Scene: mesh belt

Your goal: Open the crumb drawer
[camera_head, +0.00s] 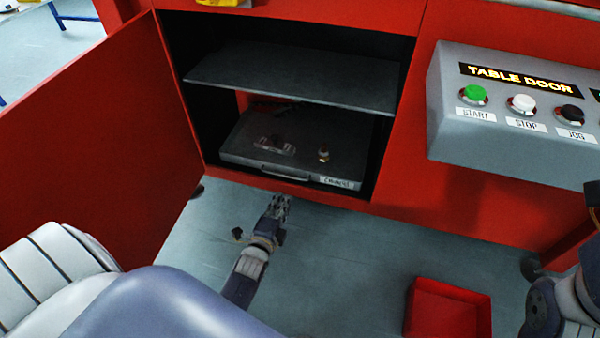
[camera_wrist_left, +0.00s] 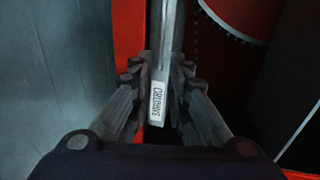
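The crumb drawer (camera_head: 235,150) is a dark grey tray low inside the open red cabinet. Its front carries a bar handle (camera_head: 285,174) and a white label (camera_head: 337,183). Small bits lie on top of it. My left gripper (camera_head: 279,203) is in front of and below the handle, over the floor, apart from the drawer. In the left wrist view the drawer's front strip with its label (camera_wrist_left: 157,104) shows between the two spread fingers of my left gripper (camera_wrist_left: 158,85), which holds nothing. My right arm shows at the right edge, with its fingers out of view.
The red cabinet door (camera_head: 90,140) stands open on the left. A grey shelf (camera_head: 290,78) spans the cabinet above the drawer. A grey button box (camera_head: 510,110) sticks out on the right. A red bin (camera_head: 422,317) stands on the floor. The floor before the cabinet is otherwise mostly clear.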

